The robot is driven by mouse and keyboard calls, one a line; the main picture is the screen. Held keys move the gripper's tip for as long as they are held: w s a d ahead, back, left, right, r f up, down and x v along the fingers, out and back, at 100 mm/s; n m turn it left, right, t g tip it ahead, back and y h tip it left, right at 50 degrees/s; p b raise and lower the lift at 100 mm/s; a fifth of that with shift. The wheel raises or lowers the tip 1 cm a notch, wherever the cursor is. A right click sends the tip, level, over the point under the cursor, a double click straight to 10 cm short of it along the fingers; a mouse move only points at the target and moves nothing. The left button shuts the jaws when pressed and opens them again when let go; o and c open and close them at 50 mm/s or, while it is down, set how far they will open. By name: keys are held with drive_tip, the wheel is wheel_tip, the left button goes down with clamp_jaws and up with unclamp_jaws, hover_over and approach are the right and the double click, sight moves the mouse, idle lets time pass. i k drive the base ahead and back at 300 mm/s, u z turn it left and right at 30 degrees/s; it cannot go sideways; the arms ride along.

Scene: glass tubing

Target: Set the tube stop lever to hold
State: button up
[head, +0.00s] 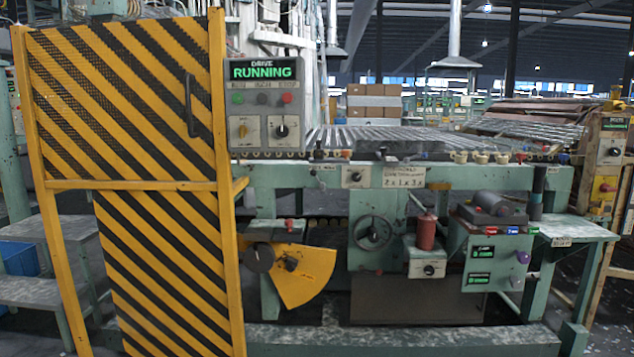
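A green glass-tubing machine (270,178) fills the middle of the head view. I cannot tell for certain which part is the tube stop lever. A small upright dark lever (318,155) stands on the machine's top edge, above a small label too small to read. Another dark lever or knob (383,153) stands farther right on the same edge. A white plate with a dark knob (355,176) is on the front rail. My gripper is not in view.
A yellow-and-black striped guard (130,110) stands at the left. The drive panel (264,100) reads RUNNING. Glass tubes (370,136) lie along the top. A handwheel (373,232), a yellow sector plate (305,275) and a red canister (427,232) sit lower on the front.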

sight(322, 185)
drive_tip(key=u, duration=0.5)
drive_tip(key=k, duration=0.6)
drive_tip(key=z, duration=0.45)
drive_tip(key=i, duration=1.55)
drive_tip(key=u, duration=0.55)
